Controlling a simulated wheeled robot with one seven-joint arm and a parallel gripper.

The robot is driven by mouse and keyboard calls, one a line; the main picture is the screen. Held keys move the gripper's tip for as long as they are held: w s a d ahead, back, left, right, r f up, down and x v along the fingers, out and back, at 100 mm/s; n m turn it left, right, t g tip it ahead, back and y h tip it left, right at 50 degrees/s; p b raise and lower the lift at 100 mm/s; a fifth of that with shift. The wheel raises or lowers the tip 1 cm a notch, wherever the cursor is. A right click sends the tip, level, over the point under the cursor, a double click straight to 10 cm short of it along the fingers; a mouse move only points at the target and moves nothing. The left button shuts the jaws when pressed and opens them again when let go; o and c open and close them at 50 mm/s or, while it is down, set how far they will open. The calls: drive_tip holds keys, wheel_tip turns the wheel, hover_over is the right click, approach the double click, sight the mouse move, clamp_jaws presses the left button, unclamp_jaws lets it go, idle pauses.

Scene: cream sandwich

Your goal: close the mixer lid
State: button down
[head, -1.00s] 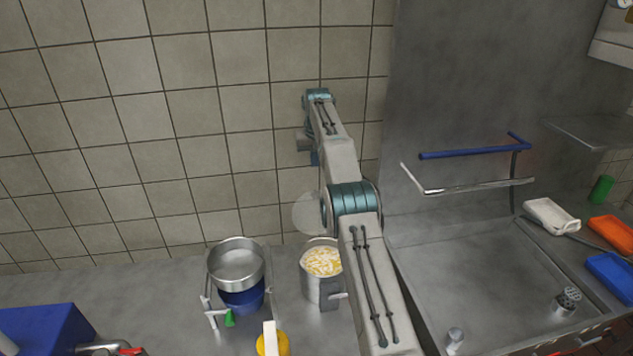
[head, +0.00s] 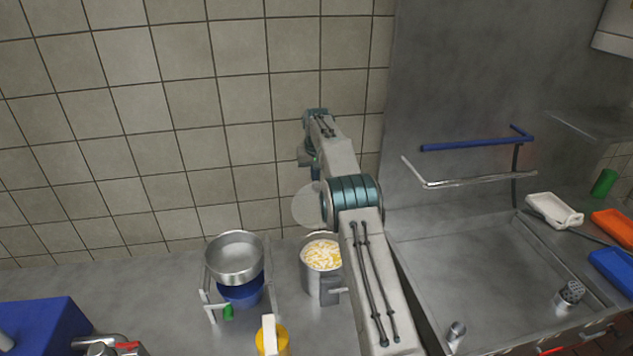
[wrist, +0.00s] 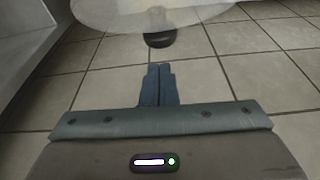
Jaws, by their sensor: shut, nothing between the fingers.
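The mixer is a steel pot (head: 312,281) with a side handle, holding pale yellow and white pieces, on the counter beside my arm. A pale translucent round lid (head: 308,206) stands raised behind and above the pot, partly hidden by my arm. In the wrist view the lid (wrist: 150,12) spans the top edge, with a dark round part below it. My gripper (wrist: 157,72) is shut and empty, just short of that dark part; I cannot tell whether they touch. In the head view my gripper (head: 314,172) is mostly hidden by my arm, just above the lid.
A steel bowl (head: 235,262) on a stand over a blue container is left of the pot. A yellow item (head: 280,340) is at the front. A sink (head: 480,265) and trays are right. The tiled wall (head: 130,130) is close behind. Some counter left is clear.

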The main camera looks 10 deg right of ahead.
drive_tip(key=shift+s+r, duration=0.1)
drive_tip(key=shift+s, duration=1)
drive_tip(key=shift+s+b, duration=0.1)
drive_tip(key=shift+b, duration=0.3)
